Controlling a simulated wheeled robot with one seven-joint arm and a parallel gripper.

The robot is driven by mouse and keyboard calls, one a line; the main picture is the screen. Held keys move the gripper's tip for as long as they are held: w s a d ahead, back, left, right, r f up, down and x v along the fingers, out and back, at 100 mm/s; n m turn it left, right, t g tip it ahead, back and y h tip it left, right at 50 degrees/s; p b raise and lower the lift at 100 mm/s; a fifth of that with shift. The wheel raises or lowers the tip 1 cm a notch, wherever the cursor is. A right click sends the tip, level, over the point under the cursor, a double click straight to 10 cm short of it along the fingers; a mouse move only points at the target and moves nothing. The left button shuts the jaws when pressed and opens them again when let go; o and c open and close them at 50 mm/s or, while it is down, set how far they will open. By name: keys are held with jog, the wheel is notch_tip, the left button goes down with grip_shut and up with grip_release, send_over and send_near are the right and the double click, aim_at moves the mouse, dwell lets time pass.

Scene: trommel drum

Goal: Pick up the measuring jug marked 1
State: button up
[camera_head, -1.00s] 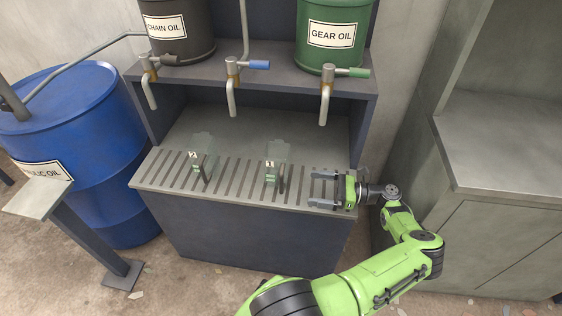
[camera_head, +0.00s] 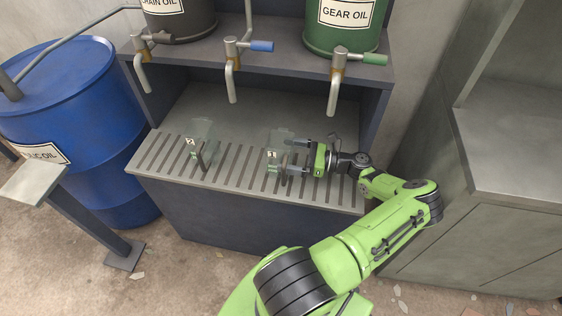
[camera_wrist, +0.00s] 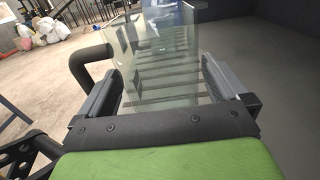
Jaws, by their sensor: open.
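The clear measuring jug marked 1 (camera_head: 272,158) stands upright on the slotted drip grate (camera_head: 232,174). My gripper (camera_head: 291,155) is level beside it on its right, with its fingers pointing left at the jug. In the wrist view the clear jug (camera_wrist: 158,50) shows between the two open fingers, with its dark handle (camera_wrist: 88,62) at the left, by the left finger. I cannot tell whether a finger touches the jug. The clear jug marked 2 (camera_head: 198,145) stands upright farther left on the grate.
Metal taps hang above the grate, one with a blue lever (camera_head: 262,46) and one with a green lever (camera_head: 374,59). A blue drum (camera_head: 75,110) stands at the left and a grey cabinet (camera_head: 490,220) at the right. The grate between the jugs is clear.

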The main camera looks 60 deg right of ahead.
aim_at(276, 153)
jog(key=b+x, duration=0.1)
jog(key=x, duration=0.3)
jog(key=shift+w, duration=0.25)
jog(key=c, duration=1)
